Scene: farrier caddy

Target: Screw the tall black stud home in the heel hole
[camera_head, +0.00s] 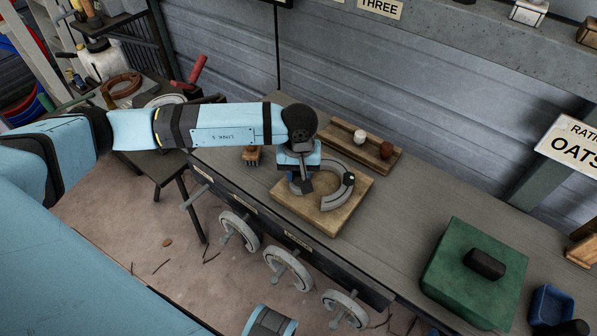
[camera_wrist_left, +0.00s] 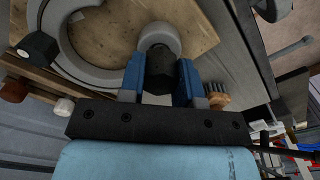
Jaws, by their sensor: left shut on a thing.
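The grey horseshoe (camera_head: 330,203) lies on a square wooden board (camera_head: 347,222) on the bench. It also shows in the left wrist view (camera_wrist_left: 88,76). A black block-like piece (camera_head: 349,178) sits on one arm of the shoe; the left wrist view shows it at the left (camera_wrist_left: 38,48). My left gripper (camera_head: 300,183) points down over the other end of the shoe. Its blue fingers are shut on a black faceted stud (camera_wrist_left: 160,68), above or at a rounded grey end (camera_wrist_left: 160,38). The stud's lower end and the hole are hidden. My right gripper is not in view.
A wooden tray (camera_head: 337,132) with white (camera_head: 360,137) and brown (camera_head: 386,150) knobs lies behind the board. A small brush (camera_head: 251,157) stands left of it. A green box (camera_head: 470,270) and blue bin (camera_head: 551,305) are at the right. The bench between is clear.

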